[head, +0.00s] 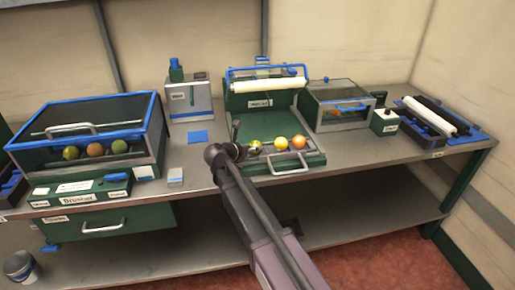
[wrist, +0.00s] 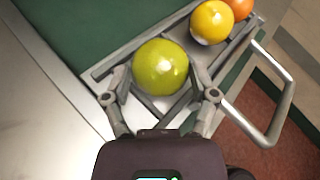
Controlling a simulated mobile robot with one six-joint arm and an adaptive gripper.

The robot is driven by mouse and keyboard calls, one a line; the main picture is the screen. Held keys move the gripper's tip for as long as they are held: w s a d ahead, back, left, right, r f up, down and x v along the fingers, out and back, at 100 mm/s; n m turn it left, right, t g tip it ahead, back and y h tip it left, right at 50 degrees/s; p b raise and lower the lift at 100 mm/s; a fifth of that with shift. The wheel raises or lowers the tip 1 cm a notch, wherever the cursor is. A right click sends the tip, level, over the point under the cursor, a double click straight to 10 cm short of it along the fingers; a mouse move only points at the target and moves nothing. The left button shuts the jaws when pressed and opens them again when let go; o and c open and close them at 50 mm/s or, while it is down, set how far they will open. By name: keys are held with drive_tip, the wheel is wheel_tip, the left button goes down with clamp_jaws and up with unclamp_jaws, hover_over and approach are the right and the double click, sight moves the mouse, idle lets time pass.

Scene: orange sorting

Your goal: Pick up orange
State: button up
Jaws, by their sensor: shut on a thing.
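Three fruits lie in a row in the green tray (head: 270,165) of the middle machine. They are a yellow-green one (head: 254,147), a yellow-orange one (head: 281,144) and an orange one (head: 298,141). In the wrist view the yellow-green fruit (wrist: 161,67) is between the fingers of my gripper (wrist: 160,95), which is shut on it. The fruit still appears at tray level. The yellow-orange fruit (wrist: 212,22) and the orange fruit (wrist: 240,8) lie just beyond it, to the upper right. My arm hides part of the tray's left front in the head view.
A metal handle (wrist: 272,100) juts from the tray's front. A blue-framed glass case (head: 85,125) with three fruits inside stands at the left. A smaller glass box (head: 340,103) and a white roller (head: 430,115) are at the right. Bare bench (head: 205,150) lies left of the tray.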

sight(252, 145)
drive_tip(key=shift+r, duration=0.2)
wheel_tip(252, 145, up, 3)
drive_tip(key=p, duration=0.3)
drive_tip(key=s+r+p, duration=0.1)
drive_tip(key=s+p, duration=0.1)
drive_tip(key=s, duration=1.4)
drive_tip(key=shift+d+r, duration=0.25)
drive_tip(key=shift+r, duration=0.05)
drive_tip(key=shift+r, duration=0.1)
wheel_tip(252, 145, up, 8)
drive_tip(key=p, duration=0.8)
drive_tip(key=shift+s, duration=0.1)
idle(0.4)
